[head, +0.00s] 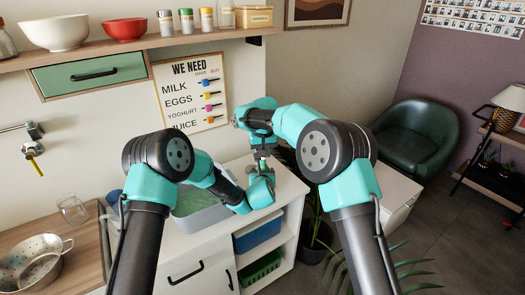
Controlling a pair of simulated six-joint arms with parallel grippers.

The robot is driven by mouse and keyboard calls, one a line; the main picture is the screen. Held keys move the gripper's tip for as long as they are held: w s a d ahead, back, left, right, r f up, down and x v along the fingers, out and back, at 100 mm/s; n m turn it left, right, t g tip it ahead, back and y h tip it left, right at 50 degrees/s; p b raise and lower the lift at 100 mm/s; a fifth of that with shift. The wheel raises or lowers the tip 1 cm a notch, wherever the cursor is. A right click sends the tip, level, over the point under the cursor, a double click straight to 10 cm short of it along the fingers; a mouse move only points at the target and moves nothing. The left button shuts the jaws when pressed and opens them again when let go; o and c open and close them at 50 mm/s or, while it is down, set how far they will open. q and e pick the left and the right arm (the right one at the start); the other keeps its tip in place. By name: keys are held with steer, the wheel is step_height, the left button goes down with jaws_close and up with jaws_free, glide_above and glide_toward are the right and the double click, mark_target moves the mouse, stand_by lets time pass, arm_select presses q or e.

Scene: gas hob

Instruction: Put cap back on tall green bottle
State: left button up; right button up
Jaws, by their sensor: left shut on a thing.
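My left gripper (262,172) is over the right end of the white counter, jaws upward, shut on a narrow greenish thing. This appears to be the tall green bottle (262,153), mostly hidden by my grippers and wrists. My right wrist is directly above it, and my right gripper (261,138) seems to point down at its top. Whether the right jaws are open or shut is too small to tell. I cannot make out the cap.
A grey basin (207,216) with green inside is set in the counter left of my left gripper. A steel colander (32,262) and a glass (72,209) stand at the far left. A potted plant (314,238) stands right of the white cabinet (215,270).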

steer(key=shift+f, duration=0.55)
stand_by(0.8)
arm_select(q)
jaws_close()
arm_select(e)
steer(key=m, duration=0.5)
steer(key=shift+h, duration=0.3)
steer(key=m, duration=0.4)
steer(key=shift+m+h, duration=0.3)
steer(key=shift+m, duration=0.1)
steer(key=o, duration=0.9)
steer(key=shift+r, duration=2.25)
